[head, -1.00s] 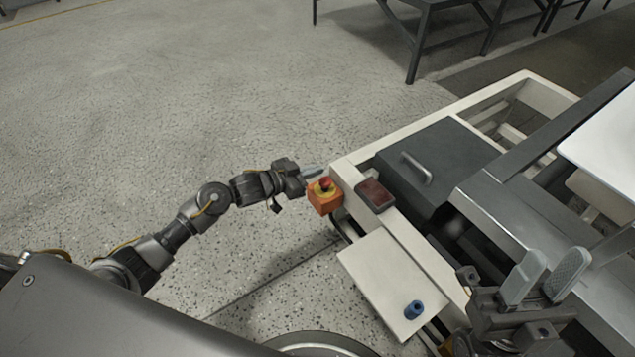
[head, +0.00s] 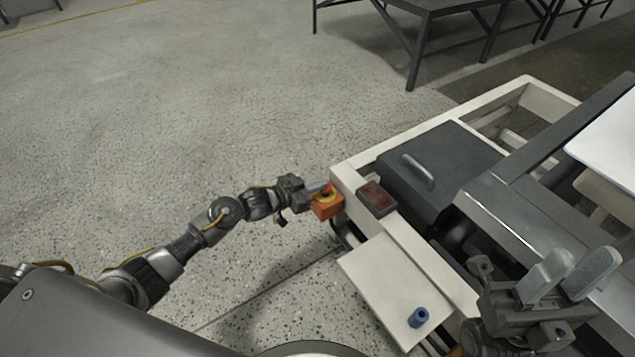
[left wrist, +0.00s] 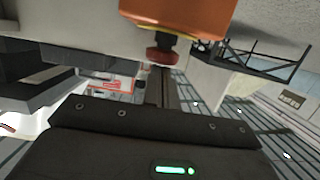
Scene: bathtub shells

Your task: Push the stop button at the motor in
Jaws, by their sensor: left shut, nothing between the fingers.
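The stop button (head: 327,188) is a red knob on a yellow ring, on an orange box (head: 328,208) fixed to the near left corner of the cream frame. My left gripper (head: 319,187) is shut and empty, its fingertips right at the button and partly covering it. In the left wrist view the red button (left wrist: 162,54) sticks out from the orange box (left wrist: 185,18), close to the tips of the shut fingers (left wrist: 158,85). I cannot tell whether they touch or whether the button is pressed in. My right gripper (head: 572,272) is open and empty at the lower right.
A dark red-brown box (head: 376,198) and a dark grey motor cover with a handle (head: 430,165) sit on the cream frame (head: 440,125). A blue cylinder (head: 418,317) stands on a pale panel (head: 390,285). A dark table (head: 425,45) stands behind. Floor to the left is clear.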

